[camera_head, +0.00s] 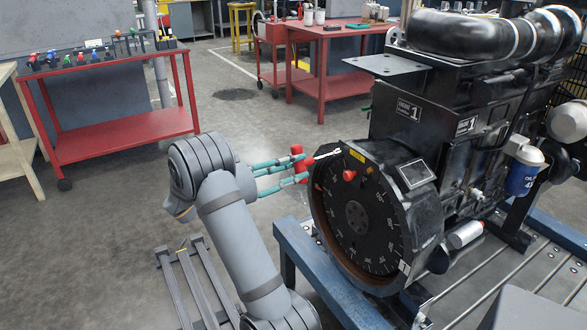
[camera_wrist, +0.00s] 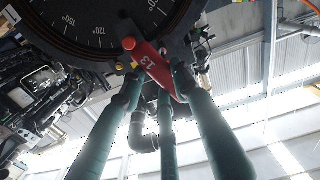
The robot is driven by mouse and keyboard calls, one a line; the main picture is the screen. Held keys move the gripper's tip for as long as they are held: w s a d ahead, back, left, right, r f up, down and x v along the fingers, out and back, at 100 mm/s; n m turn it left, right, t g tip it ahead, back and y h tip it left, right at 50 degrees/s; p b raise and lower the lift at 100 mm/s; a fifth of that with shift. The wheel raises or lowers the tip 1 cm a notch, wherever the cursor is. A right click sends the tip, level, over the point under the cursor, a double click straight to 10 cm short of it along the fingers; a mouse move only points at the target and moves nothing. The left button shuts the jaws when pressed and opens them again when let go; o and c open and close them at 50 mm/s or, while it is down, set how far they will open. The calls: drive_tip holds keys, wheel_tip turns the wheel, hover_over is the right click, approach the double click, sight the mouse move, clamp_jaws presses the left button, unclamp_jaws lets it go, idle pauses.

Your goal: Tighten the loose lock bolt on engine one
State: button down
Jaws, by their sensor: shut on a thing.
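Engine one (camera_head: 405,115), black with "ENGINE 1" plates, stands at the right in the head view. Its round, degree-marked disc (camera_head: 345,220) faces my arm; the disc also shows at the top of the wrist view (camera_wrist: 85,25). A red knob (camera_head: 349,175) and a small yellow part (camera_head: 357,157) sit near the disc's top. My gripper (camera_head: 300,165), with teal fingers, is shut on a red-handled tool (camera_head: 297,150). The tool is marked 13 in the wrist view (camera_wrist: 152,64). Its silver end reaches towards the disc's upper rim; contact cannot be told. I cannot clearly identify the lock bolt.
A blue stand (camera_head: 315,285) carries the engine. A red bench with small tools (camera_head: 105,135) stands at the back left, and a red table (camera_head: 340,80) stands behind the engine. A grey metal frame (camera_head: 190,285) lies at the lower left. Open floor lies between the benches and my arm.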

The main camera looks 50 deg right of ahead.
drive_tip(key=shift+a, duration=0.1)
idle(0.3)
drive_tip(key=shift+w+a, duration=0.25)
drive_tip(key=shift+a, duration=0.25)
drive_tip(key=shift+r, duration=0.1)
drive_tip(key=n+p, duration=0.3)
drive_tip(key=shift+r, duration=0.25)
drive_tip(key=n+p, duration=0.6)
drive_tip(key=shift+w+r+n, duration=0.15)
drive_tip(key=shift+n, duration=0.25)
drive_tip(key=n+p, duration=0.2)
drive_tip(key=n, duration=0.1)
drive_tip(key=n+p, duration=0.3)
drive_tip(key=n, duration=0.1)
drive_tip(key=n+p, duration=0.3)
drive_tip(key=shift+w+d+f, duration=0.2)
drive_tip(key=shift+w+f, duration=0.05)
drive_tip(key=shift+w, duration=0.05)
drive_tip(key=shift+s+d, duration=0.25)
drive_tip(key=shift+d, duration=0.3)
idle(1.1)
